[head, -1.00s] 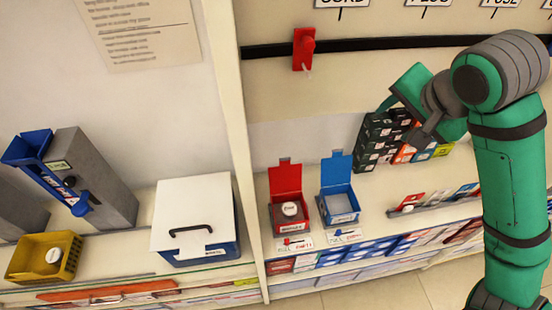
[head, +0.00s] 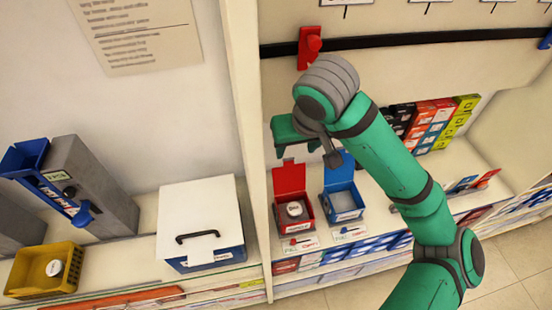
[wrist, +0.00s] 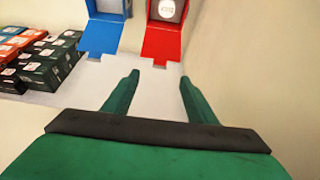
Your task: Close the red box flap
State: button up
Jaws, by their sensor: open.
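The red box (head: 296,213) stands on the right-hand shelf with its flap (head: 289,178) raised upright at the back. A round white item (head: 294,209) lies inside it. In the wrist view the red flap (wrist: 162,42) shows at the top, beyond my fingertips, with the box (wrist: 168,10) past it. My gripper (wrist: 158,80) is open and empty, its two fingers apart. In the head view my gripper (head: 308,147) is above and behind the red and blue boxes, apart from the flap. The arm hides part of the blue flap there.
The blue box (head: 343,203) stands open just right of the red one; its flap (wrist: 101,35) is also raised. Several stacked small boxes (head: 432,120) are further right. A shelf divider (head: 244,120) rises left of the red box. A white-lidded box (head: 200,215) stands beyond it.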

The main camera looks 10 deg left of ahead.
aim_at(289, 164)
jog(key=x, duration=1)
jog(key=shift+f, duration=0.25)
grip_shut()
